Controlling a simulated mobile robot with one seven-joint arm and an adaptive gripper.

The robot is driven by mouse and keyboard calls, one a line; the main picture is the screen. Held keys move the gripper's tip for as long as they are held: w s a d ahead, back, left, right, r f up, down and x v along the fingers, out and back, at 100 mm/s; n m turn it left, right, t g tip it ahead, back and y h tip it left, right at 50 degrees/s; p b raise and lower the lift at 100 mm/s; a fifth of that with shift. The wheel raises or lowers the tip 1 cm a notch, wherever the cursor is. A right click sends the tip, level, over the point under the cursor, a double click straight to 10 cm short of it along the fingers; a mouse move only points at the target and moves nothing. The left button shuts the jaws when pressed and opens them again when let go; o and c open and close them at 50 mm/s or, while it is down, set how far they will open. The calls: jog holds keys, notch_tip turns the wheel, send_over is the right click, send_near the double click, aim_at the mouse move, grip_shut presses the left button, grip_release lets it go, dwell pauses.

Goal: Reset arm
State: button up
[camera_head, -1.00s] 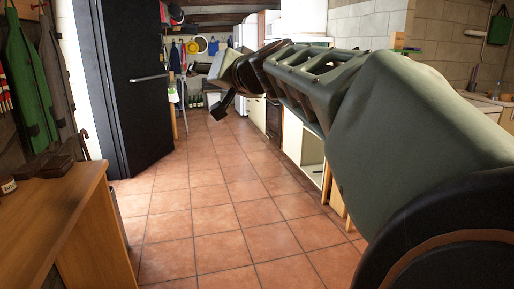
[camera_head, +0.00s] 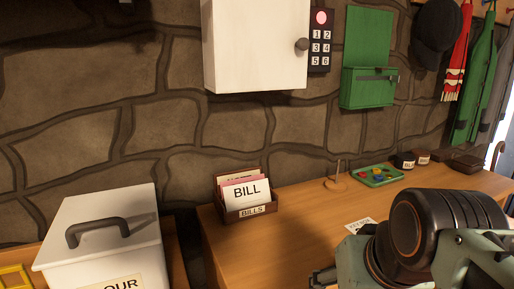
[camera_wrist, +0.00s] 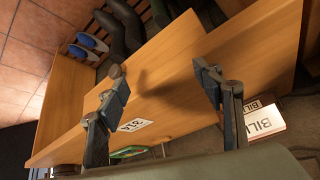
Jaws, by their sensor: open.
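My gripper (camera_wrist: 160,84) is open and empty, its two fingers apart above the wooden desk (camera_wrist: 190,60) in the wrist view. In the head view my arm is bent at the lower right, over the desk (camera_head: 290,235). Only a small part of the gripper shows there, at the bottom edge. A white card (camera_head: 360,226) lies flat on the desk close to the arm and also shows between the fingers in the wrist view (camera_wrist: 132,125).
A bill box (camera_head: 246,205) stands on the desk's left part. A ring stand (camera_head: 336,183), green tray (camera_head: 376,176) and small jars line the wall. A white bin (camera_head: 105,235) stands left. A white cabinet (camera_head: 255,45), keypad (camera_head: 320,40) and green letter box (camera_head: 368,88) hang above.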

notch_tip(320, 180, down, 3)
jog(key=s+a+n, duration=0.1)
jog(key=s+a, duration=0.1)
notch_tip(320, 180, up, 34)
jog(key=p, duration=3.3)
jog(key=shift+a+f+g, duration=0.2)
jog(key=shift+a+g, duration=0.15)
jog(key=shift+g, duration=0.05)
jog(key=shift+s, duration=0.1)
